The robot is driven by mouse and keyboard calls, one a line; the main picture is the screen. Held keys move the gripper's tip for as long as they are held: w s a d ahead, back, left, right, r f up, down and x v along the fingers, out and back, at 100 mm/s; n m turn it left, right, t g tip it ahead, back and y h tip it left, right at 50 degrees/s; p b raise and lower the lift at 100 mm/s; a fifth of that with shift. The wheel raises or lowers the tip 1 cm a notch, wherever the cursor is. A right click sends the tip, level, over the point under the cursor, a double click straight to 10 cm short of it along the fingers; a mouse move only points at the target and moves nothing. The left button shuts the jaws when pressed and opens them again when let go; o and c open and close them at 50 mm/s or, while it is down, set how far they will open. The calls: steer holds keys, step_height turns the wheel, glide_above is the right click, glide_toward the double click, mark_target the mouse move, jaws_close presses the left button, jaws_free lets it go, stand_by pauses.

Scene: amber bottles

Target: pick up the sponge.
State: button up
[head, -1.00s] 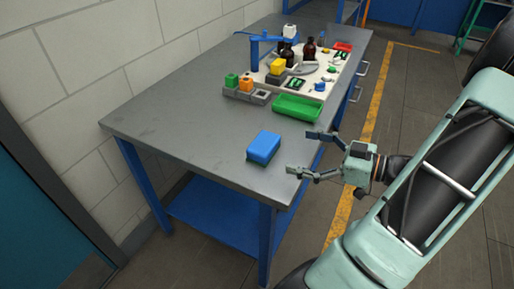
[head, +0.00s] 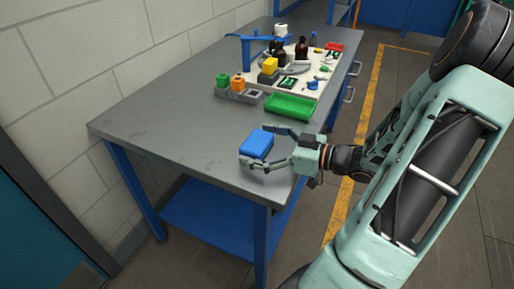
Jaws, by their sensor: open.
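The sponge (head: 256,144) is a blue block with a dark underside, lying flat on the grey table (head: 170,130) near its front right edge. My gripper (head: 258,148) reaches in from the right with its jaws open. One finger lies along the sponge's far side and the other along its near side. I cannot tell whether either finger touches the sponge. The near finger hides part of the sponge's lower right edge.
A green tray (head: 290,107) stands just behind my gripper. Farther back are a grey holder with coloured blocks (head: 237,94), a white board with small items, and dark bottles (head: 301,48). The table's left part is clear.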

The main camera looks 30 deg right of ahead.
steer(key=shift+c, duration=0.4)
steer(key=c, duration=1)
steer(key=shift+r, duration=0.1)
steer(key=shift+c, duration=0.2)
